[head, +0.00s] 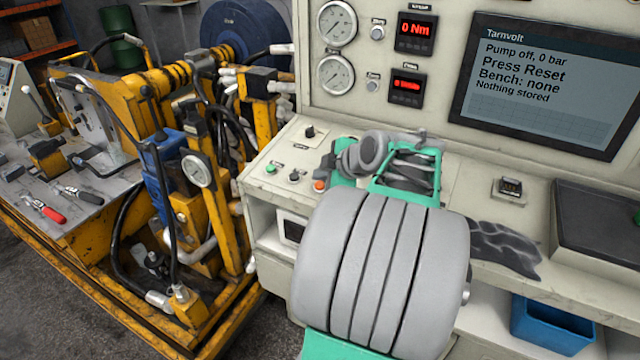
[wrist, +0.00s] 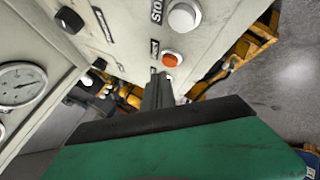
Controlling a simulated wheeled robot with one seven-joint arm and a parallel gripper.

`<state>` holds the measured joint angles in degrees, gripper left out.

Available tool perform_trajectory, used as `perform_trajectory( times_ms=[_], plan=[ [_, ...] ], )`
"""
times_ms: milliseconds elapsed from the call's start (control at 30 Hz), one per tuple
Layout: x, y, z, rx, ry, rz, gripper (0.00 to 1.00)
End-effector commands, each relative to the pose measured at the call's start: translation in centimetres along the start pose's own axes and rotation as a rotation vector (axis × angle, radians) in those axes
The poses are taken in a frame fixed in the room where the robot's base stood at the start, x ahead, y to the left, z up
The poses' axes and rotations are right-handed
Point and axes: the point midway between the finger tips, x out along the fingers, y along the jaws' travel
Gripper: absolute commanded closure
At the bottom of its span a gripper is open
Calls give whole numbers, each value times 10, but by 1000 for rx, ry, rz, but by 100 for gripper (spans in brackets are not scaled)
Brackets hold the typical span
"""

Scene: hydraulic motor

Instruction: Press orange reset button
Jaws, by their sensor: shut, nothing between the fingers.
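The orange reset button (head: 319,186) is a small round button on the console's sloping front panel, just left of my arm in the head view. In the wrist view the orange button (wrist: 172,60) lies just beyond the tips of my gripper (wrist: 165,76). My gripper is shut and empty, its narrow dark fingers pointing at the panel beside the button. I cannot tell whether the tips touch the panel. The screen (head: 545,85) reads "Pump off, 0 bar", "Press Reset", "Bench: none" and "Nothing stored".
A green button (head: 271,169) and a black knob (head: 310,131) are on the same panel. In the wrist view a pale button (wrist: 184,16) is close to the orange one. Gauges (head: 337,24) and red displays are above. A yellow hydraulic rig (head: 195,200) stands at left.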

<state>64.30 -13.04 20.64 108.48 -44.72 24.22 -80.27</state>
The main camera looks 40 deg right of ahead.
Motion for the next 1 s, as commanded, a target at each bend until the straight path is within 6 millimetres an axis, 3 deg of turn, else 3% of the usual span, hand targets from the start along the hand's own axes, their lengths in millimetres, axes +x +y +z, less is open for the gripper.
perform_trajectory(
  times_ms=[1000],
  plan=[
    [6,-5,5,0,0,1,100]
  ],
)
